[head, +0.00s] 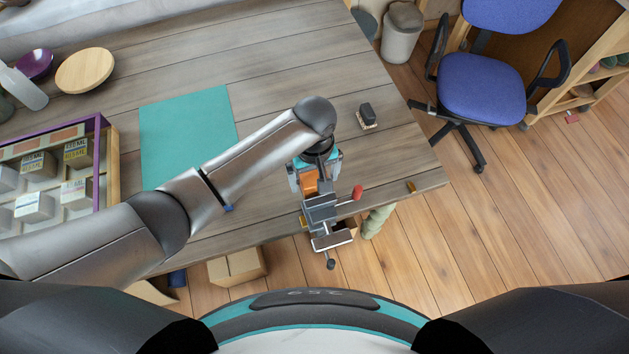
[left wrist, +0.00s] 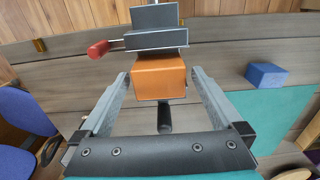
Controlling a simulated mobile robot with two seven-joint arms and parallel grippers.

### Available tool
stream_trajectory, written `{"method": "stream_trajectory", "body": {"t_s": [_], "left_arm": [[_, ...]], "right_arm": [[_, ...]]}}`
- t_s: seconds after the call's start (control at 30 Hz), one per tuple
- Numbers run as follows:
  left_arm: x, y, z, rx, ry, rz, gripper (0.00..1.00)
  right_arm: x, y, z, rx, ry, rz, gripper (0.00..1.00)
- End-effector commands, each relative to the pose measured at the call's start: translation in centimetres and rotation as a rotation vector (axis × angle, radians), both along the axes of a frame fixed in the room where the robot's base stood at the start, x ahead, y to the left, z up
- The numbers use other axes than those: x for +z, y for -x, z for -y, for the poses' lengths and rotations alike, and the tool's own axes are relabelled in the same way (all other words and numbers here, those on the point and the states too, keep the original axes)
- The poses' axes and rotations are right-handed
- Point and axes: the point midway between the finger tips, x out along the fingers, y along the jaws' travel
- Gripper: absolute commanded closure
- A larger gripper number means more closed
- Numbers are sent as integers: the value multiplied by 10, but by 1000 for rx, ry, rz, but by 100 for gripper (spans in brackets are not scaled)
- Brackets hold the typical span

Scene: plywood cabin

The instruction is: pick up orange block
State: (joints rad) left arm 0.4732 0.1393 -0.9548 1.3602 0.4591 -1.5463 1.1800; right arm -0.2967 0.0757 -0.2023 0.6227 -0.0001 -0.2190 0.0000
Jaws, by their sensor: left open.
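The orange block (head: 310,183) is at the grey vise (head: 322,212) on the table's front edge. In the left wrist view the block (left wrist: 160,77) lies between my two fingers, right against the vise's grey jaw (left wrist: 157,40). A gap shows between each finger and the block. I cannot tell whether the vise clamps it. My left gripper (head: 315,168) is open over the block, pointing down, and also frames it in the left wrist view (left wrist: 160,82). The arm and wrist partly hide the block from the head view. My right gripper is not in view.
The vise's red handle (head: 357,192) sticks out to the right. A brush (head: 368,115) stands behind right. A purple-edged crate (head: 103,140) is at left. A blue chair (head: 483,98) stands beyond the table.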

Motion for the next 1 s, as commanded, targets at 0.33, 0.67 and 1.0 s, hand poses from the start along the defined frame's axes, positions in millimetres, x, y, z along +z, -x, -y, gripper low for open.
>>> {"method": "stream_trajectory", "body": {"t_s": [0.33,0.67,1.0], "left_arm": [[-1,0,0,-1,1,1,12],[-1,0,0,-1,1,1,50],[0,0,1,-1,1,1,83]], "right_arm": [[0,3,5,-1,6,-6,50],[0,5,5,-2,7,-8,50],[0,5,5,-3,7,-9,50]]}}
